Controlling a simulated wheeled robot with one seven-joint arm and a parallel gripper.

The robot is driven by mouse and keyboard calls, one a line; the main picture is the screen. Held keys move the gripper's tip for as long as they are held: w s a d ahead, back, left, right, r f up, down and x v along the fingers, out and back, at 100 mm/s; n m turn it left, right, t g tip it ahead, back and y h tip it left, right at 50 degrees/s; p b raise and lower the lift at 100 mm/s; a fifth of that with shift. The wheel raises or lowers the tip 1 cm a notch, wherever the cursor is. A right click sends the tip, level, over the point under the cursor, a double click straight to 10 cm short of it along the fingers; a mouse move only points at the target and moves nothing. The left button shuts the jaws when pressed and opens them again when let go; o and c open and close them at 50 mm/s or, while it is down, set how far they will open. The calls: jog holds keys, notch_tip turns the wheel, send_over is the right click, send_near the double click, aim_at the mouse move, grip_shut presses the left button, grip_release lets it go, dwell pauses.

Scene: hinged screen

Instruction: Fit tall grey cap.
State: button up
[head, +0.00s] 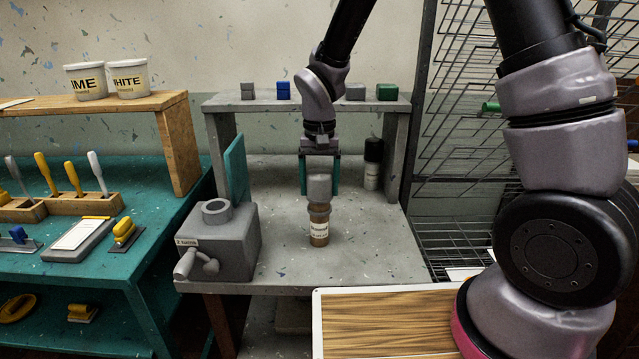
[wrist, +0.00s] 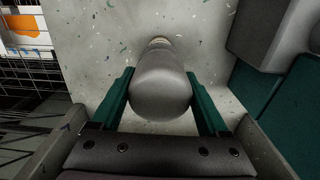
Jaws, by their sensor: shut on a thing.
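The bottle stands upright on the grey bench. In the wrist view the cap (wrist: 160,85) fills the space between the fingertips (wrist: 160,88), and my gripper is shut on it. Only a bit of the bottle (wrist: 159,42) shows past the cap there. The cap's lower edge meets the bottle top in the head view; I cannot tell if it is fully seated.
A grey box with a crank (head: 217,243) and a teal panel (head: 236,168) stand left of the bottle. A dark-capped bottle (head: 372,165) stands behind right. Small blocks, including a blue one (head: 283,90), line the shelf above. The bench (head: 375,250) is clear to the right.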

jog(key=shift+f, duration=1.35)
jog(key=o, duration=1.2)
jog(key=shift+o, duration=0.2)
notch_tip(320, 180, up, 11)
jog(key=shift+f, duration=0.1)
jog(key=shift+d+r, duration=0.2)
jog(key=shift+r, duration=0.05)
jog(key=s+d+r+m+t, duration=0.1)
jog(key=s+d+r+t, duration=0.1)
jog(key=s+d+r, duration=0.2)
jog(key=s+d+r+m+t+y, duration=0.1)
jog(key=s+d+r, duration=0.3)
jog(key=d+r, duration=0.4)
jog(key=s+d+r+m+t+y, duration=0.1)
jog(key=s+d+r+t, duration=0.3)
jog(key=d+r, duration=0.3)
jog(key=d, duration=0.3)
jog(key=shift+d+m, duration=0.2)
jog(key=shift+m, duration=0.1)
